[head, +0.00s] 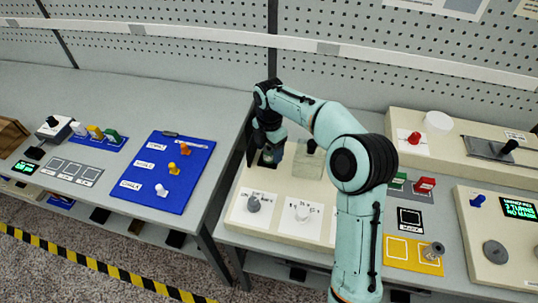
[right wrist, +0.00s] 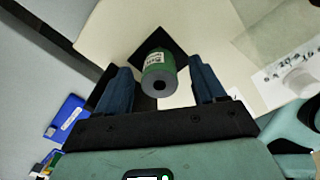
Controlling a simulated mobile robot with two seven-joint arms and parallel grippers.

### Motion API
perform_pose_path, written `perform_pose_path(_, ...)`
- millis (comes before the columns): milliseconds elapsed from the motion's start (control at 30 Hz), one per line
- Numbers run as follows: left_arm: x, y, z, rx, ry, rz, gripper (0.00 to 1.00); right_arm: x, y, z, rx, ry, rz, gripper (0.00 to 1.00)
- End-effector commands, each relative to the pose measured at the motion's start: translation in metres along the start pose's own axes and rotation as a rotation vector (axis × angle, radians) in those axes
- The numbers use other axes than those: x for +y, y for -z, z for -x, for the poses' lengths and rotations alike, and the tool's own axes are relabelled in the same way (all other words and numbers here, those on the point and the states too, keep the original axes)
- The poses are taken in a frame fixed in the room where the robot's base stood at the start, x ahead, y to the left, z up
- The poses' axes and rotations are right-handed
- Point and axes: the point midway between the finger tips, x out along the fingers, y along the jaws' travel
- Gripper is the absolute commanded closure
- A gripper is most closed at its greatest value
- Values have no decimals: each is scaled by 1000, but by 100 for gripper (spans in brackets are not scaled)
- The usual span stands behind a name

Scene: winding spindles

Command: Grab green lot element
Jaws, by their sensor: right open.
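A green cylinder with a white label (right wrist: 158,68) stands on a black square on the cream board; its grey end with a dark hole faces the camera. It is the likely green lot element. In the right wrist view my right gripper (right wrist: 160,84) is open, with one blue finger on each side of the cylinder and a visible gap to each. In the head view my right gripper (head: 264,150) is over the back left of the cream board (head: 235,222), where the cylinder is mostly hidden. My left gripper is not in view.
Grey knobs on white cards (head: 253,204) stand in front of the gripper. A dark knob (head: 311,146) and a clear plate (head: 306,163) are to its right. A blue board with pegs (head: 158,178) lies on the left table. A pegboard wall stands behind.

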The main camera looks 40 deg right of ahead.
Motion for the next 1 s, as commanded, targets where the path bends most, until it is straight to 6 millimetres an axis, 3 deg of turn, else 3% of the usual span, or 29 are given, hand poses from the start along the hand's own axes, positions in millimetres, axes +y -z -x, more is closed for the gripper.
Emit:
perform_pose_path(233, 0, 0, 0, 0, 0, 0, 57, 0, 0, -2, 0, 0, 0, 31)
perform_pose_path(267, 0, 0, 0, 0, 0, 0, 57, 0, 0, -2, 0, 0, 0, 37)
perform_pose_path(433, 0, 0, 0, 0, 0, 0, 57, 0, 0, -2, 0, 0, 0, 91)
perform_pose_path(767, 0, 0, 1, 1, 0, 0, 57, 1, 0, 2, -1, -2, 0, 91)
perform_pose_path(867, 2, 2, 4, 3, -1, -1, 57, 1, 0, 13, -1, -4, 0, 92)
perform_pose_path(1000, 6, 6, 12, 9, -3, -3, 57, 2, 0, 44, -2, -7, -1, 92)
